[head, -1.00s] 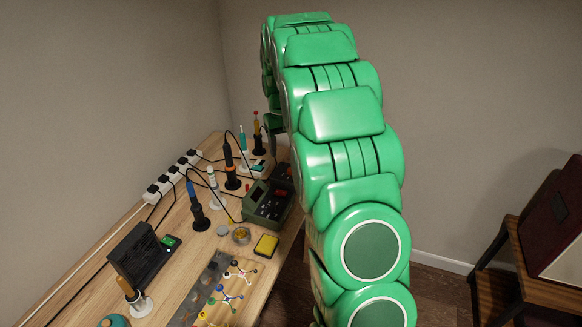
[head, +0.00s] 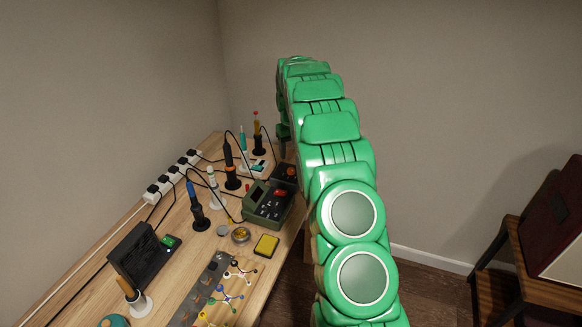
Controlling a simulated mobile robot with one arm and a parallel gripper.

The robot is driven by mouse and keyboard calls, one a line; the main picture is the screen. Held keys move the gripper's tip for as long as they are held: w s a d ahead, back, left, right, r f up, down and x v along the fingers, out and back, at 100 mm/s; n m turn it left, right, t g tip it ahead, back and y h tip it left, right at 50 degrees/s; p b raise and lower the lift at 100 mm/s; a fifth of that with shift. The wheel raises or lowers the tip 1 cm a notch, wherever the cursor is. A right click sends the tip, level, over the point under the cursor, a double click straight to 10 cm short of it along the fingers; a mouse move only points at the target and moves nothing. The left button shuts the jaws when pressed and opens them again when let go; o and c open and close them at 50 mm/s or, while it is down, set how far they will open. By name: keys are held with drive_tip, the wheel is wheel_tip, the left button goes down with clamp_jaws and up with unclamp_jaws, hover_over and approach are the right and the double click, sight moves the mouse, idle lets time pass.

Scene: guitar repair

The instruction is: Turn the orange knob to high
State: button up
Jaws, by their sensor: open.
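A small orange-red knob (head: 291,171) sits on a dark box (head: 279,175) at the right edge of the workbench, just behind the green case. It is tiny in this view, and its setting cannot be read. My green arm arches over from the lower right. My gripper (head: 283,149) hangs at the arm's far end, small and partly hidden behind the arm. It is open, above and slightly behind the knob, apart from it as far as I can tell.
A green case (head: 267,204) with dark contents stands in front of the dark box. A yellow sponge (head: 266,244) lies nearer. A power strip (head: 172,176) runs behind.

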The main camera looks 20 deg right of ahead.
sight(291, 169)
drive_tip(key=shift+f, duration=3.7)
drive_tip(key=c, duration=1.1)
drive_tip(key=shift+o, duration=0.2)
